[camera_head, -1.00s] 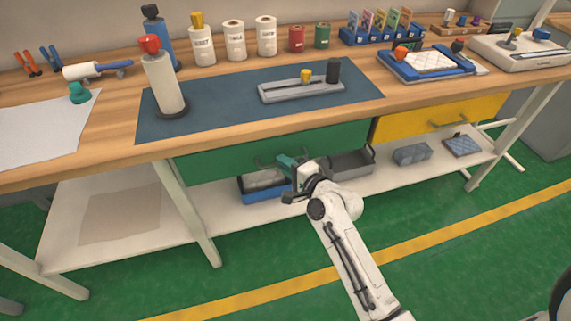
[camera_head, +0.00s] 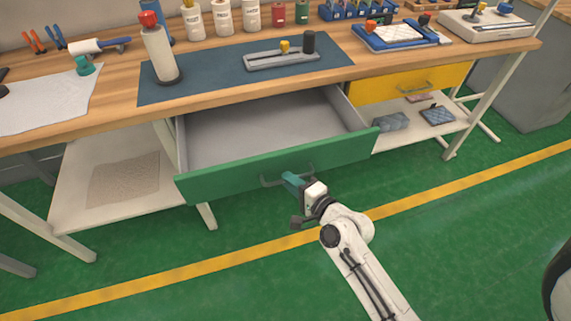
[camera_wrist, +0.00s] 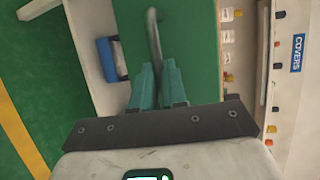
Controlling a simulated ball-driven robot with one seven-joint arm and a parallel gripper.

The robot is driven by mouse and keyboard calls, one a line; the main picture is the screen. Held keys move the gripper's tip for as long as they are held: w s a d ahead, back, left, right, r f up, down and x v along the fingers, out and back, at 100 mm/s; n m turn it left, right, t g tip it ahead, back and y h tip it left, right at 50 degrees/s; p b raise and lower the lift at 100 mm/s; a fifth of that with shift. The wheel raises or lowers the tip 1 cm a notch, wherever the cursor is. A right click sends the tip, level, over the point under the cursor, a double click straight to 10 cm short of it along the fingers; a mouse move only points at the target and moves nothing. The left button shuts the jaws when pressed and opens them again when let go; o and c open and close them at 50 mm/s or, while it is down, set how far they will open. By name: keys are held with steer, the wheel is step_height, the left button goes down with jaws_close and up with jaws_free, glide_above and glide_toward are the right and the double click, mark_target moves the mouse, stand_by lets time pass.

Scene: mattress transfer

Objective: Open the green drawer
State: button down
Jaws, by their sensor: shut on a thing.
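The green drawer (camera_head: 280,168) is pulled well out from under the workbench, and its grey interior looks empty. Its dark bar handle (camera_head: 270,182) is on the front face. My gripper (camera_head: 291,180) is at the handle, shut on it near its right end. In the wrist view, the teal fingers of my gripper (camera_wrist: 158,85) close around the handle (camera_wrist: 153,35), with the green drawer front (camera_wrist: 190,40) behind. The exact contact between the fingertips and the bar is partly hidden.
A yellow drawer (camera_head: 410,84) to the right is shut. The workbench (camera_head: 115,105) carries a dark mat (camera_head: 215,75), bottles and trays. A lower shelf (camera_head: 75,200) is beneath. The green floor (camera_head: 450,240) in front is clear, with a yellow stripe.

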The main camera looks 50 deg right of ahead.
steer(key=s+a, duration=0.2)
steer(key=s, duration=0.1)
steer(key=s+a, duration=0.1)
steer(key=shift+s+a, duration=0.1)
steer(key=shift+s, duration=0.3)
steer(key=c, duration=1.2)
jaws_free()
steer(key=shift+o, duration=0.2)
steer(key=shift+w, duration=0.1)
steer(key=b+v, duration=0.1)
steer(key=v, duration=1)
steer(key=shift+b, duration=0.3)
